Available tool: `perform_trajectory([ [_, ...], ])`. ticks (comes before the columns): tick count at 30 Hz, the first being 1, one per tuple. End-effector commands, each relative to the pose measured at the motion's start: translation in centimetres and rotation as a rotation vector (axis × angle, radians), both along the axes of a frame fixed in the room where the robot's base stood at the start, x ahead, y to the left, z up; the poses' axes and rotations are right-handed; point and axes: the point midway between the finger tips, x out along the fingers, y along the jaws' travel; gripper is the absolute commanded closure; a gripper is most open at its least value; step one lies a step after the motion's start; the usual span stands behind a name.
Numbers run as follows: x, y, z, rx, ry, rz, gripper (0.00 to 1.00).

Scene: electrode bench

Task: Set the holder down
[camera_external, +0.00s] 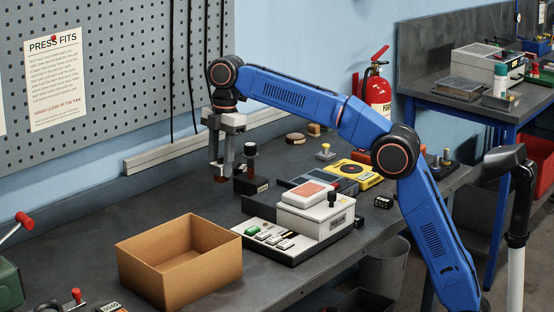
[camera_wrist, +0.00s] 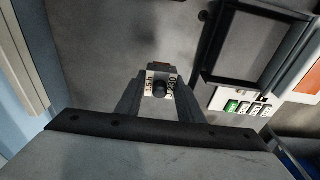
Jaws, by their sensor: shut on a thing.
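My gripper (camera_external: 221,170) points down over the back left of the dark bench (camera_external: 300,178). It is shut on a small holder (camera_external: 220,179), of which only a reddish-brown bit shows below the fingertips in the external view. In the wrist view the holder (camera_wrist: 152,75) sits between the fingertips of my gripper (camera_wrist: 158,90), with a pale lettered face, a round black knob and an orange-brown end. Its underside is hidden, and I cannot tell how far it is above the bench top.
A black block with a dark post (camera_external: 251,170) stands close right of my gripper. An open cardboard box (camera_external: 180,265) stands in front, and a grey-white press unit (camera_external: 315,218) with buttons stands to the right. A grey rail (camera_external: 160,155) runs along the wall. Bare bench lies between.

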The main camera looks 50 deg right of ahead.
Motion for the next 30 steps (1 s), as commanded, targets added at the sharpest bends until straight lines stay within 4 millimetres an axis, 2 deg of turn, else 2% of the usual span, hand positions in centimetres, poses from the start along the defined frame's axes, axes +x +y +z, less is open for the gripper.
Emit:
perform_trajectory([
  [6,-0.2,0.2,-3.3,-0.001,0.002,0.002,1.0],
  [13,-0.1,0.2,-5.0,0.0,0.001,0.002,1.0],
  [19,-0.1,0.2,-7.6,-0.001,0.002,0.002,1.0],
  [23,-0.1,0.2,-8.4,-0.001,0.001,0.002,1.0],
  [30,-0.1,0.2,-8.5,0.0,0.0,0.002,1.0],
])
